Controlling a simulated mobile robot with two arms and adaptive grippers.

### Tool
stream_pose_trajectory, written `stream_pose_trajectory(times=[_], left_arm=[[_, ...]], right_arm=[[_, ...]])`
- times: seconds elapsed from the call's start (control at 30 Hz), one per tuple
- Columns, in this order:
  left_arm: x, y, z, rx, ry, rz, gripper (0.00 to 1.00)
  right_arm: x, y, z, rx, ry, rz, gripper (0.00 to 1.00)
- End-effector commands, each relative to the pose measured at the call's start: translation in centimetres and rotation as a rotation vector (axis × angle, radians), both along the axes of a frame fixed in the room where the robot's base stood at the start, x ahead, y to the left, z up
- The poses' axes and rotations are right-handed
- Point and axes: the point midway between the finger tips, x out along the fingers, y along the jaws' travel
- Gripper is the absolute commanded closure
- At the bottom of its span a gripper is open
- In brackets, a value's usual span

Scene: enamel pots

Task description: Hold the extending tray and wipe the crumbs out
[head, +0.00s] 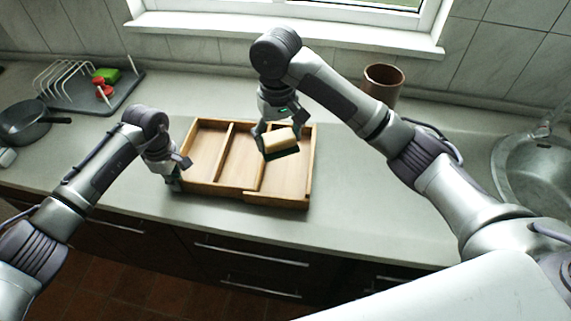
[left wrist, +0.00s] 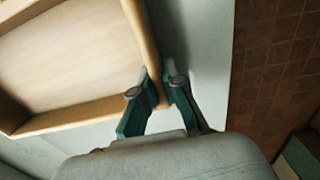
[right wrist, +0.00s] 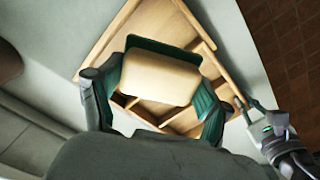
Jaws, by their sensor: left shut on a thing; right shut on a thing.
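The wooden extending tray (head: 248,192) lies on the counter, with upright dividers between its compartments; its right section sits slightly further forward. My right gripper (head: 276,131) is shut on a beige sponge (head: 281,140) with a dark green side. It is over the right compartment; I cannot tell if it touches the floor. The sponge (right wrist: 160,78) covers part of the tray in the right wrist view. I cannot make out crumbs.
A drying rack (head: 90,92) with a green sponge (head: 106,75) and a red-topped item stands at the back left, beside a dark pan (head: 22,122). A brown pot (head: 383,84) stands behind my right arm. A sink (head: 540,165) is at the right. The counter's front edge is close to the tray.

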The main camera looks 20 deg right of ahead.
Motion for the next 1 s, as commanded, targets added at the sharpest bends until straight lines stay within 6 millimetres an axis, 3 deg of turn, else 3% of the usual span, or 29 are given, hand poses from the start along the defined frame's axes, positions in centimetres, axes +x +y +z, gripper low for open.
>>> stream_pose_trajectory(times=[0.27, 0.8, 1.0], left_arm=[[0.1, 0.1, 0.1, 0.001, -0.002, 0.003, 1.00], [0.1, 0.1, 0.0, 0.001, -0.002, 0.003, 1.00], [0.1, 0.1, 0.0, 0.001, -0.002, 0.002, 1.00]], right_arm=[[0.0, -0.4, 0.0, -0.001, 0.000, -0.001, 0.51], [0.0, -8.3, -0.1, -0.001, 0.000, -0.003, 0.51], [0.0, -10.0, -0.1, 0.000, 0.000, 0.000, 0.51]])
